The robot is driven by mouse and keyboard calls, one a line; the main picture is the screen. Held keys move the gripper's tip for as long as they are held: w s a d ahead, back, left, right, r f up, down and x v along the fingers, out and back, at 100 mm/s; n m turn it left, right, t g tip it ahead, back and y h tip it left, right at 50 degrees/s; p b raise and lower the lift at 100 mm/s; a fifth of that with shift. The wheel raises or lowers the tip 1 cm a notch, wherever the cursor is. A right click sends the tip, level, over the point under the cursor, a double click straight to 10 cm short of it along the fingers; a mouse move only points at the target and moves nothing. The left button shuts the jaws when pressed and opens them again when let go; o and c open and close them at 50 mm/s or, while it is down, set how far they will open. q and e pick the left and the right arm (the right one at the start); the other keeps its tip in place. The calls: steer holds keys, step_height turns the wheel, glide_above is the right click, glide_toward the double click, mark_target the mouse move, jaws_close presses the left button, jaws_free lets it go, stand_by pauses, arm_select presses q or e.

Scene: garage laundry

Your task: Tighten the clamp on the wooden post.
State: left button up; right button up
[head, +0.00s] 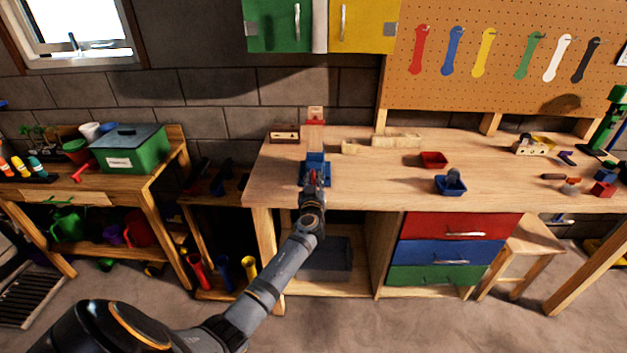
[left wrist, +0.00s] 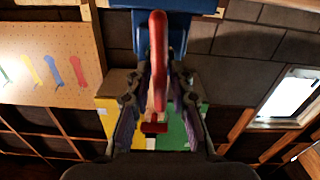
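A blue clamp (head: 316,163) stands at the front left edge of the workbench, partly hidden by my left gripper. Its blue body also shows at the top of the left wrist view (left wrist: 192,25). A pale wooden post (head: 315,112) with a red piece (head: 316,123) rises behind it. My left gripper (head: 312,182) is at the front of the clamp. In the left wrist view its two fingers (left wrist: 159,72) stand on either side of a long red handle (left wrist: 158,50), with narrow gaps visible beside the handle. My right gripper is not in view.
Red, blue and green drawers (head: 440,252) are below. A shelf with a green box (head: 130,148) stands left.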

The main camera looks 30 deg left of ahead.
arm_select(q)
jaws_close()
steer(key=shift+f+m, duration=0.1)
steer(key=shift+m, duration=0.2)
steer(key=m+b, duration=0.2)
steer(key=shift+w+d+f+m, duration=0.15)
steer(key=shift+d+m, duration=0.05)
steer(key=shift+m, duration=0.1)
steer(key=m+b, duration=0.1)
steer(key=m, duration=0.1)
steer(key=shift+w+d+f+m, duration=0.1)
steer(key=shift+m, duration=0.2)
steer(key=m, duration=0.3)
steer(key=shift+w+d+f+m+b, duration=0.1)
steer(key=shift+d+f+m+b, duration=0.05)
steer(key=shift+m+b, duration=0.2)
steer(key=m, duration=0.3)
steer(key=shift+d+f+m, duration=0.15)
steer(key=shift+f+m, duration=0.1)
